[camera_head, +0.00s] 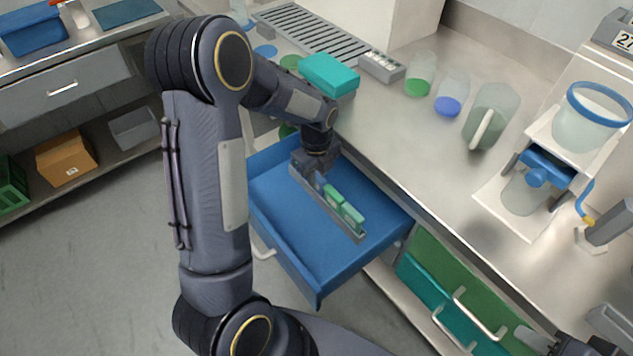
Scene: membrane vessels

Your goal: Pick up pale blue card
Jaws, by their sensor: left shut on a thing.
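My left gripper (314,174) reaches down into the open blue drawer and is shut at the far end of a narrow grey rack (326,212). A small bluish piece, seemingly the pale blue card (320,183), shows at its fingertips, mostly hidden by the gripper. It still looks to be at rack level. Green cards (351,215) stand in the rack's near part. The blue drawer (285,236) is pulled out below the counter. My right gripper (548,343) is only partly in view at the bottom right edge, and its opening cannot be made out.
A teal box (329,73) sits on the counter edge beside my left forearm. Beakers with green (418,87) and blue liquid (448,105) and a jug (491,115) stand on the counter (400,130). Closed green drawers (450,275) lie to the right. Drawer walls surround the rack.

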